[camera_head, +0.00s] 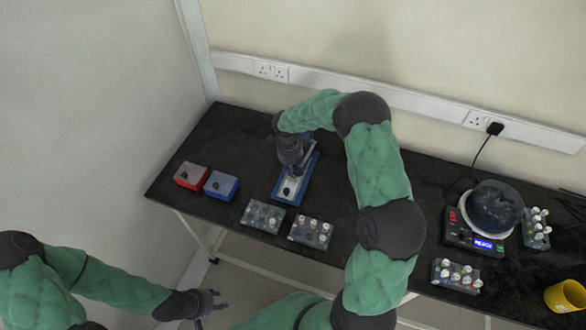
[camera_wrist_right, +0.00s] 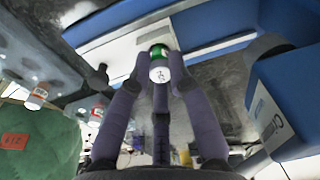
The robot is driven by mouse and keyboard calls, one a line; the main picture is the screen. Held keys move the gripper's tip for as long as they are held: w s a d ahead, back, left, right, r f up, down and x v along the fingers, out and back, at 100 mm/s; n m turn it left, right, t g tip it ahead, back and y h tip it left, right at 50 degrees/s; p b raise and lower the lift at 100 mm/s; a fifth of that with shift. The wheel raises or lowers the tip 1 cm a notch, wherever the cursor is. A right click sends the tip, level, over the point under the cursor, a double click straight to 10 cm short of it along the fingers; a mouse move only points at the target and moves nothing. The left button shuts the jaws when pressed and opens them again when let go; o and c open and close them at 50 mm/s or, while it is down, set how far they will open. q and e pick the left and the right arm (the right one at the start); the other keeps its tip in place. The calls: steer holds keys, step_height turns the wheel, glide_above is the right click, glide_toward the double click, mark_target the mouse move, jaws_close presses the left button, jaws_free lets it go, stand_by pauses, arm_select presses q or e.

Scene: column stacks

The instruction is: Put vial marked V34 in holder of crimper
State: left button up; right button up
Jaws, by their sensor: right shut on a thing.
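The crimper (camera_head: 288,192) stands on the black bench, with a blue base, a pale top plate and a lever. My right gripper (camera_head: 296,169) is over it. In the right wrist view, my right gripper (camera_wrist_right: 158,82) is shut on a small vial (camera_wrist_right: 160,72) with a green cap and a white label; its marking is too small to read. The crimper's blue and white base (camera_wrist_right: 112,52) shows behind the vial. I cannot tell whether the vial touches the holder. My left gripper (camera_head: 207,303) is open and empty, low in front of the bench.
A red box (camera_head: 190,175) and a blue box (camera_head: 221,185) stand left of the crimper. Two grey racks with vials (camera_head: 262,216) (camera_head: 311,232) are in front of it. A device with a dark bowl (camera_head: 494,208), more racks (camera_head: 457,276) and a yellow mug (camera_head: 566,296) are at the right.

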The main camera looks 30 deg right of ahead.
steer(key=shift+f, duration=0.15)
steer(key=o, duration=1.2)
steer(key=shift+r+p, duration=0.75)
steer(key=shift+r, duration=2.3)
